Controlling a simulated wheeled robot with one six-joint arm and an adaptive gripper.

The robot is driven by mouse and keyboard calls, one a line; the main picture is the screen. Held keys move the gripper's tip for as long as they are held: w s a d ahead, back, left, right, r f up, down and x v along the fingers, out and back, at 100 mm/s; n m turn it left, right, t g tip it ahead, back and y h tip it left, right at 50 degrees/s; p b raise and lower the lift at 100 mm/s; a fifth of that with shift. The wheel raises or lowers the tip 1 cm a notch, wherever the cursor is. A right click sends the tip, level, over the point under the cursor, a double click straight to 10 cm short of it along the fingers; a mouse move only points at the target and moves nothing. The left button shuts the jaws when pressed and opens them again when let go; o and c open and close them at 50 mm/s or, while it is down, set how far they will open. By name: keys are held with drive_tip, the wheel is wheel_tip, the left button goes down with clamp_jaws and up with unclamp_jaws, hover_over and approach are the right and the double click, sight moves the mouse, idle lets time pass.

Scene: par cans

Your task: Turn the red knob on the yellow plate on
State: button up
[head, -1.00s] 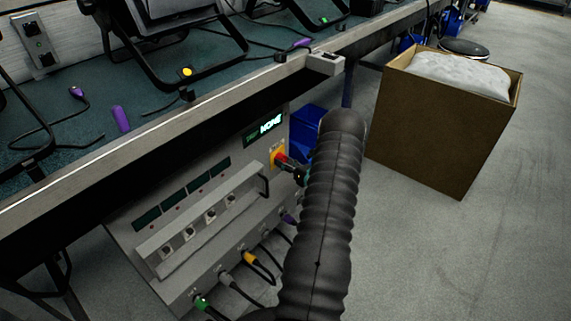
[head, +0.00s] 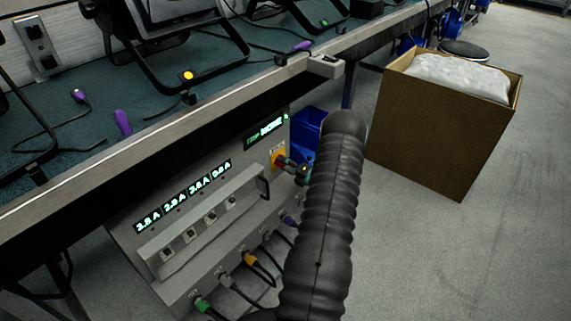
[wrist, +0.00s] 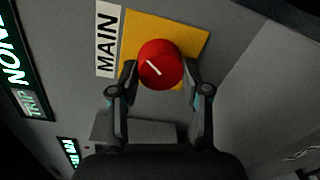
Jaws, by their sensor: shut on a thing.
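The red knob (wrist: 160,64) sits on the yellow plate (wrist: 193,35) beside a white "MAIN" label (wrist: 107,40) in the wrist view. The knob's white mark lies at a slant. My gripper (wrist: 160,72) is shut on the knob, one finger on each side. In the head view the yellow plate (head: 277,154) is on the upper right of the grey panel's front, with my gripper (head: 284,163) at it. The knob is mostly hidden there by my gripper.
The panel (head: 185,239) has lit current readouts (head: 184,195), a lit display (head: 265,130), a handle bar and plugged cables along its bottom. The bench edge (head: 150,133) overhangs it. A cardboard box (head: 425,132) stands on the floor to the right.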

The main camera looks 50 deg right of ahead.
drive_tip(key=shift+r+m, duration=0.15)
drive_tip(key=shift+m, duration=0.45)
drive_tip(key=shift+d, duration=0.1)
drive_tip(key=o, duration=1.2)
drive_tip(key=shift+c, duration=0.2)
drive_tip(key=shift+s, duration=0.15)
drive_tip(key=s, duration=1.1)
drive_tip(key=shift+s+d+r, duration=0.3)
drive_tip(key=shift+d, duration=0.15)
